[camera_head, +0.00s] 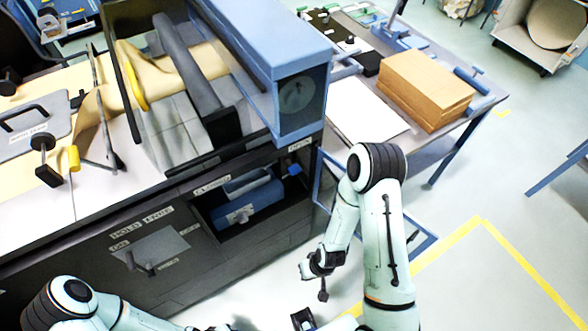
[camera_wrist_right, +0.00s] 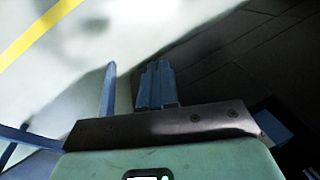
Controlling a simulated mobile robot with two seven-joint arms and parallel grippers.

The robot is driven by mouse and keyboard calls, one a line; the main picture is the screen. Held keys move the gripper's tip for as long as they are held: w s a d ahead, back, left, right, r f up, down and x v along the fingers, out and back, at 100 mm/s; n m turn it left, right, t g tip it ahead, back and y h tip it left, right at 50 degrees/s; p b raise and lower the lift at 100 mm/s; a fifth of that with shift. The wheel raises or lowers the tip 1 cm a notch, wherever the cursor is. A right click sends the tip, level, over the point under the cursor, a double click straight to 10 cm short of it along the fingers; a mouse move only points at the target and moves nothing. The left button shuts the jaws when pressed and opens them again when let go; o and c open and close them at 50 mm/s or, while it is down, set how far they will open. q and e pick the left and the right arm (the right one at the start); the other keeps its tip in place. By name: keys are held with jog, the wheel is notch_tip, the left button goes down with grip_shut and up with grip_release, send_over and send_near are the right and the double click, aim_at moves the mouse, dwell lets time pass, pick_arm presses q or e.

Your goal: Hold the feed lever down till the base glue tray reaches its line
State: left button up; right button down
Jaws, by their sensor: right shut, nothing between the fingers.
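The feed lever seems to be the small dark handle (camera_head: 143,262) on the machine's front panel, under a label starting "HOLD". The glue tray seems to be the blue container (camera_head: 262,202) inside the open front bay; its fill level and line are unreadable. My right arm's dark end (camera_head: 318,264) hangs right of the bay, apart from the handle. In the right wrist view my right gripper (camera_wrist_right: 132,88) is shut and empty, its blue fingers over pale floor and dark panelling. My left arm enters at the lower left; a dark piece (camera_head: 303,320) at the bottom edge may be its gripper.
The machine (camera_head: 90,255) fills the left, with brown paper (camera_head: 195,62) inside its top. A side table holds a brown stack (camera_head: 425,88) and a white sheet (camera_head: 367,110). Floor with yellow lines (camera_head: 520,260) is clear at the lower right.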

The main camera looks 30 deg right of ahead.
pick_arm(q)
jog(key=shift+w+r, duration=0.25)
jog(key=shift+r, duration=0.15)
pick_arm(e)
jog(key=w+d+r+n+t, duration=0.1)
jog(key=w+d+r+t, duration=0.1)
jog(key=w+r, duration=0.4)
jog(key=w+d+r+n+t+h, duration=0.1)
jog(key=w+d+r+t, duration=0.2)
jog(key=r, duration=1)
jog(key=w+d+r+n+t, duration=0.1)
jog(key=w+d+r+t, duration=0.2)
jog(key=w+r, duration=0.7)
jog(key=shift+d+n+h, duration=0.3)
jog(key=shift+d, duration=0.65)
jog(key=shift+r, duration=0.1)
jog(key=b, duration=0.3)
send_near(295, 169)
jog(key=x, duration=0.5)
jog(key=shift+w+a+r, duration=0.1)
jog(key=shift+w, duration=0.2)
pick_arm(q)
jog(key=f, duration=0.1)
jog(key=s+f, duration=0.2)
jog(key=f, duration=0.1)
pick_arm(e)
jog(key=shift+f, duration=0.4)
